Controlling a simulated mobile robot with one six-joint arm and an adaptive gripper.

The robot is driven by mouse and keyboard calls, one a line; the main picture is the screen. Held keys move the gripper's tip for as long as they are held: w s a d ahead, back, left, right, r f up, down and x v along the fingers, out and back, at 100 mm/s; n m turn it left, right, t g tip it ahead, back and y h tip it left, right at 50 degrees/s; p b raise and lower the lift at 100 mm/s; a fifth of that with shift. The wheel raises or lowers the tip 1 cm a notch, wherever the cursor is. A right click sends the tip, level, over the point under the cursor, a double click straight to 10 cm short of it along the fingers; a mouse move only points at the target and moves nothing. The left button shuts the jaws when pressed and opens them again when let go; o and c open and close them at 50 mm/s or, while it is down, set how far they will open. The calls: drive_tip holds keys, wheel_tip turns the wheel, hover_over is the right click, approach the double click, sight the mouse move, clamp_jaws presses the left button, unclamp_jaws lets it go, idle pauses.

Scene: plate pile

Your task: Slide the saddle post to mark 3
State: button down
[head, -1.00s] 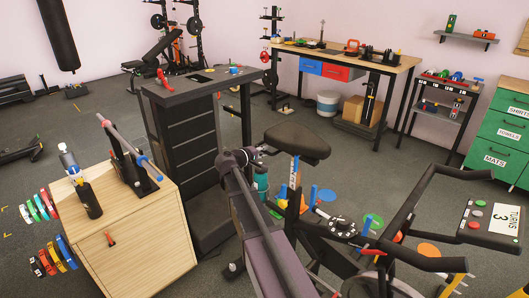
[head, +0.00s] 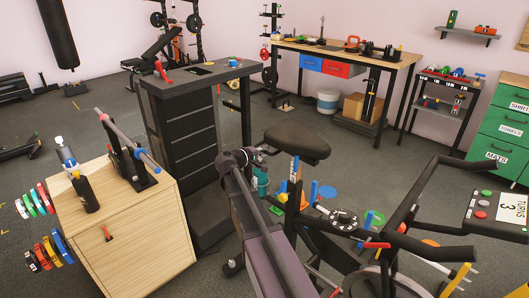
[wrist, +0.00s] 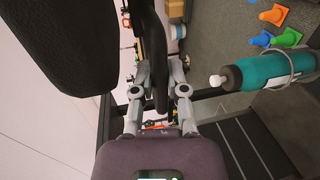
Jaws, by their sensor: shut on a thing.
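The black bike saddle (head: 297,139) tops an upright post (head: 293,172) with blue and white marking. Its numbers are too small to read, so I cannot tell at which mark it stands. In the wrist view the saddle (wrist: 55,55) fills the upper left. My gripper (head: 263,150) is beside the saddle's left end in the head view. In the wrist view my gripper (wrist: 160,92) is shut, with its grey fingers on both sides of a dark bar (wrist: 158,45) by the saddle. The join between bar and post is hidden.
The bike's handlebars (head: 425,245) and console (head: 500,212) are at the right. A wooden cabinet (head: 150,235) and a dark tall stand (head: 190,130) are at the left. Coloured cones (wrist: 273,15) lie on the floor.

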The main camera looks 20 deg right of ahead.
drive_tip(key=c, duration=0.9)
unclamp_jaws()
drive_tip(key=shift+r, duration=0.1)
